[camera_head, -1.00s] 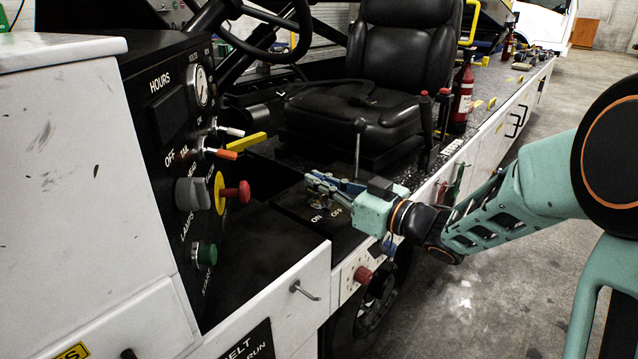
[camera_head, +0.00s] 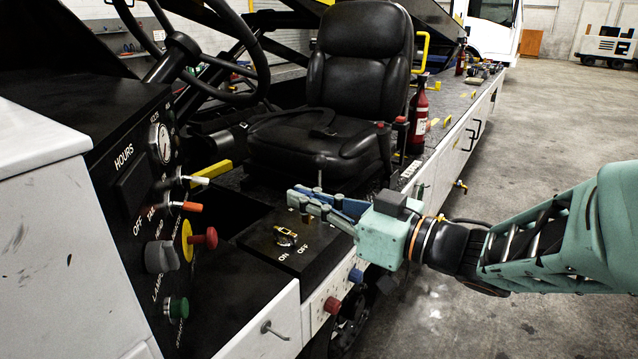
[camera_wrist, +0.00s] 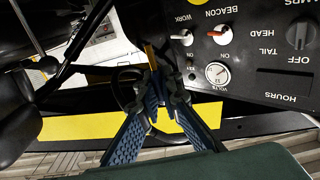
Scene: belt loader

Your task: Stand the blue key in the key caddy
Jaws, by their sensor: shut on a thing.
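My gripper (camera_head: 296,200) is above the black ON/OFF panel beside the seat, its blue-grey fingers pointing left. The fingers are closed together on a small thing, taken to be the blue key. A narrow brass-coloured piece (camera_wrist: 150,53) shows between the fingertips in the wrist view. A brownish bit also shows just below the fingertips in the head view. The key's blue part cannot be told apart from the fingers. A small brass-and-black fitting (camera_head: 286,237) sits on the panel, below and apart from the gripper. I cannot make out the key caddy.
The dashboard (camera_head: 140,190) with switches and a red knob (camera_head: 204,239) stands to the left. The steering wheel (camera_head: 225,75) and black seat (camera_head: 330,110) are behind. A red extinguisher (camera_head: 417,120) stands right of the seat. Open floor lies to the right.

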